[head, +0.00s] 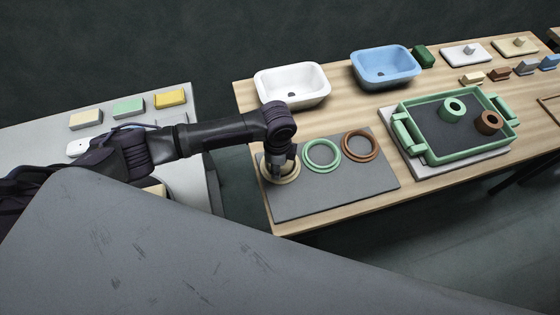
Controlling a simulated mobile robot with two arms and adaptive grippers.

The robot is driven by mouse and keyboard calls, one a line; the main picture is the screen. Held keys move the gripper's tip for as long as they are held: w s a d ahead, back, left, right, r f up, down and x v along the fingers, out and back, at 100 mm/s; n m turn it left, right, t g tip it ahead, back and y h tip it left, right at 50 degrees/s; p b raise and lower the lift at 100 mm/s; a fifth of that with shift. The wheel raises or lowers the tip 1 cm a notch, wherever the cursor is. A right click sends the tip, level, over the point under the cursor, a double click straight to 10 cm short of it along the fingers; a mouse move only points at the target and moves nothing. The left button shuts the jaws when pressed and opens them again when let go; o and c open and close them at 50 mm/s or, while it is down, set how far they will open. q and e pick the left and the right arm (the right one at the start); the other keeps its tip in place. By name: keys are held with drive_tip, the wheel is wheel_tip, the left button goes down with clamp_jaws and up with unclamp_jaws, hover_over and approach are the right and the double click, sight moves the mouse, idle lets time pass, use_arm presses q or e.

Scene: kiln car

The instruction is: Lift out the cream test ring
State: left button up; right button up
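A flat cream ring (292,176) lies at the left end of a dark grey mat (325,200) on the wooden table. My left gripper (279,172) points down over this ring, with its fingers at the ring's middle. The fingers are small and dark, and I cannot tell whether they are apart or closed on something. A thicker cream ring is not visible; the gripper hides part of the spot. A thick green ring (444,116) and a thick brown ring (479,127) stand in the green tray (460,156). My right gripper is not in view.
Flat green (336,164) and brown (377,154) rings lie right of the gripper. White (321,91) and blue (403,75) basins stand behind. Several small blocks and lidded plates fill the far right. A grey table (50,140) at left holds coloured sponge-like blocks.

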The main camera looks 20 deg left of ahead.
use_arm(q)
drive_tip(key=c, duration=0.5)
clamp_jaws()
drive_tip(key=shift+r+p, duration=0.7)
drive_tip(key=shift+p, duration=0.25)
drive_tip(key=shift+r+p, duration=0.75)
drive_tip(key=shift+p, duration=0.05)
drive_tip(key=shift+r+p, duration=2.55)
drive_tip(key=shift+p, duration=0.25)
